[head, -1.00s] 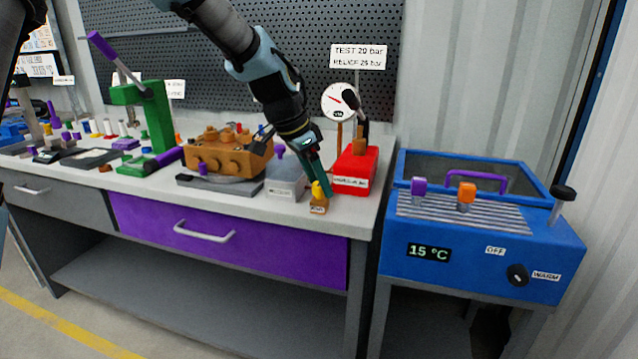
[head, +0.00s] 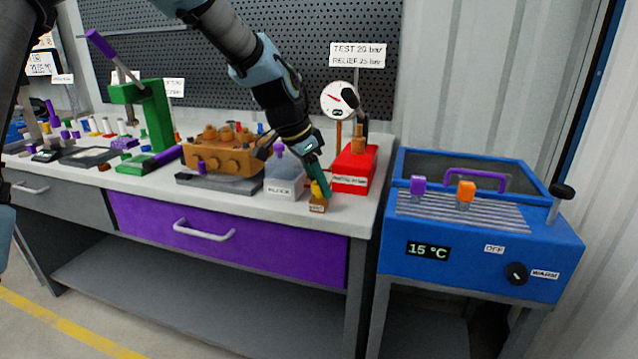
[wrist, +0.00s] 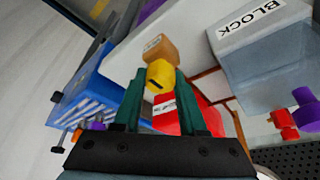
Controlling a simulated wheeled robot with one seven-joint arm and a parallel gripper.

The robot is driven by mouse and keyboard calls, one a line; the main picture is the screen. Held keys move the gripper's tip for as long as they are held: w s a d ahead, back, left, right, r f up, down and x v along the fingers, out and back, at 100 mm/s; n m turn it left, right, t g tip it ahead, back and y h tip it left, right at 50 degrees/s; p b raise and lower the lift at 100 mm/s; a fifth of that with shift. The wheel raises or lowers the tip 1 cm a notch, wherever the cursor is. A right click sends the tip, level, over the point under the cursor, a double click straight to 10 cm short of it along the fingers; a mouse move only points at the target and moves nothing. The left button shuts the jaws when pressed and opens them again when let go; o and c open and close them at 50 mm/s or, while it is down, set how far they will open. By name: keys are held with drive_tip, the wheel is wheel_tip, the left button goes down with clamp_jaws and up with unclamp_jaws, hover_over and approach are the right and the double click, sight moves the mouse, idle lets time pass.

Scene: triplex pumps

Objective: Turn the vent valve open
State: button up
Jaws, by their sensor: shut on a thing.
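The vent valve is a small tan block (head: 318,206) with a label, near the front right edge of the workbench, with a yellow knob (head: 316,189) on top. The knob shows a dark slot mark in the wrist view (wrist: 160,74), with the tan block (wrist: 159,48) beyond it. My gripper (head: 322,190) reaches down from above. Its two green fingers are shut on the yellow knob, one on each side in the wrist view (wrist: 160,85). The fingers partly hide the knob in the head view.
Close by stand a grey box labelled BLOCK (head: 285,183) to the left and a red test pump (head: 354,170) behind, with a pressure gauge (head: 339,100). A brown pump body (head: 222,160) lies farther left. A blue bath (head: 480,250) stands right of the bench.

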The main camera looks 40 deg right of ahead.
clamp_jaws()
drive_tip(key=shift+n, duration=0.3)
drive_tip(key=n+t, duration=0.1)
drive_tip(key=n, duration=0.2)
drive_tip(key=shift+s+n+t, duration=0.1)
drive_tip(key=shift+n+t, duration=0.3)
drive_tip(key=n+t, duration=0.1)
drive_tip(key=n, duration=0.3)
drive_tip(key=shift+t+y+p, duration=0.3)
drive_tip(key=shift+t+p, duration=0.05)
drive_tip(key=shift+t, duration=0.05)
drive_tip(key=n+t+y+p, duration=0.1)
drive_tip(key=n, duration=0.4)
drive_tip(key=shift+n+t+y+p, duration=0.3)
drive_tip(key=shift+n+y+p, duration=0.6)
drive_tip(key=shift+n, duration=1.3)
